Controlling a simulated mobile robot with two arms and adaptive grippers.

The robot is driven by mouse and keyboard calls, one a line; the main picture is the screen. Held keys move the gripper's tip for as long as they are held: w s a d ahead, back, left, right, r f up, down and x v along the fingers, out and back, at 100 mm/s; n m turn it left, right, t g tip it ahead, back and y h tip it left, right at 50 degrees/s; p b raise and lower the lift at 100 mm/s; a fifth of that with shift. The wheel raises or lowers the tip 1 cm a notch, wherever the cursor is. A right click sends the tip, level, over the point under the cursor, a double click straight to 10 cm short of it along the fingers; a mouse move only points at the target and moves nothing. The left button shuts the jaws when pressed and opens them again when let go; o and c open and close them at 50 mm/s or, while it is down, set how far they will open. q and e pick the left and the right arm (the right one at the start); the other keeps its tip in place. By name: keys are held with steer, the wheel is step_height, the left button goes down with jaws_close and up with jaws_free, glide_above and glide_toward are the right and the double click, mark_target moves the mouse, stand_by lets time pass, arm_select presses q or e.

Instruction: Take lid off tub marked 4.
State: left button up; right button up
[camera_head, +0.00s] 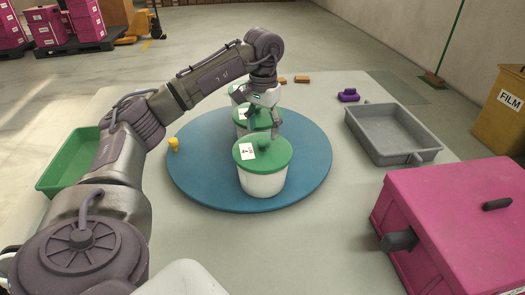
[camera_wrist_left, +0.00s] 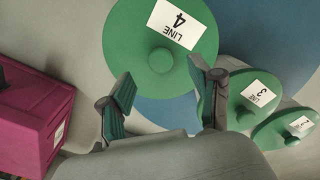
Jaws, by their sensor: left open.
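The tub marked 4 (camera_head: 263,182) is white and stands upright at the front of the round blue turntable (camera_head: 310,165). Its green lid (camera_head: 278,157) is on, with a round knob and a white label; in the left wrist view the lid (camera_wrist_left: 135,40) reads LINE 4. My left gripper (camera_head: 268,122) is above and just behind that knob, open and empty. In the left wrist view its fingers (camera_wrist_left: 160,88) are spread, with the knob beyond them, apart from both. My right gripper is not in view.
Two more green-lidded tubs stand in a row behind, one marked 3 (camera_wrist_left: 247,104), partly hidden by my arm. A yellow piece (camera_head: 174,145) is on the turntable's left. A green tray (camera_head: 62,165) is left; a grey tray (camera_head: 390,135) and pink box (camera_head: 450,205) are right.

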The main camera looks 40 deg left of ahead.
mark_target(262, 141)
arm_select(q)
step_height(262, 141, down, 5)
steer(key=shift+b, duration=0.5)
jaws_close()
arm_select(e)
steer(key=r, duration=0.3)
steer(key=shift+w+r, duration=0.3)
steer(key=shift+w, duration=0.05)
